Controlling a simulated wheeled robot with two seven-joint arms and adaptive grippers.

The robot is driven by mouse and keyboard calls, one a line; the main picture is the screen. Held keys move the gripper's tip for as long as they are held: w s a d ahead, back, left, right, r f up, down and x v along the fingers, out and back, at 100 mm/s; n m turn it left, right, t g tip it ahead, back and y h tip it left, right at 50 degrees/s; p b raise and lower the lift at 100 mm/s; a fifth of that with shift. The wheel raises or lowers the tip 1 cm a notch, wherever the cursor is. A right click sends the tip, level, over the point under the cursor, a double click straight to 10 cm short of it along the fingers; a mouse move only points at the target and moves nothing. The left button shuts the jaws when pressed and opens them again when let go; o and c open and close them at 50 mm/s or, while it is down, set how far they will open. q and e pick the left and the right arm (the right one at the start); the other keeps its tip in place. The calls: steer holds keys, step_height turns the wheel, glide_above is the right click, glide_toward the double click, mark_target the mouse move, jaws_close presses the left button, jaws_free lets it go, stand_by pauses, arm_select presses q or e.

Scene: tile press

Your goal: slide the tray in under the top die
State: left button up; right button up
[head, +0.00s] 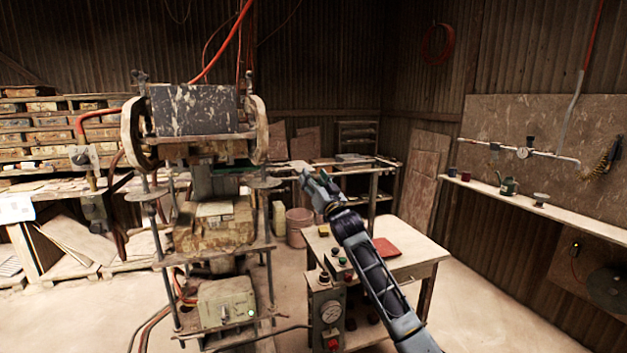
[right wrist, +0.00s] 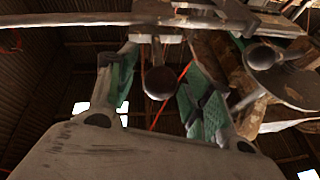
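The press (head: 215,222) stands at the left of the head view, with its dark, scuffed upper block (head: 193,108) on top. The top die seems to be the dark greenish part under that block; its edges are unclear. A thin flat piece, seemingly the tray (head: 283,168), juts from the press's right side at die height. My right gripper (head: 302,172) is at its outer end. In the right wrist view the gripper's green-padded fingers (right wrist: 160,92) are apart, with a dark round knob (right wrist: 160,83) between them and gaps on both sides. My left gripper is out of view.
A small table (head: 420,256) with a red flat item (head: 385,247) stands below my right arm. A control box with a gauge (head: 331,312) is at its front. A bucket (head: 299,226) stands behind. A wall shelf (head: 530,205) runs along the right.

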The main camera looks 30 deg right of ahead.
jaws_close()
steer(key=a, duration=0.2)
steer(key=w+a, duration=0.1)
steer(key=a, duration=0.1)
steer(key=shift+w+a+f, duration=0.1)
steer(key=shift+a, duration=0.2)
stand_by(0.4)
jaws_free()
stand_by(0.4)
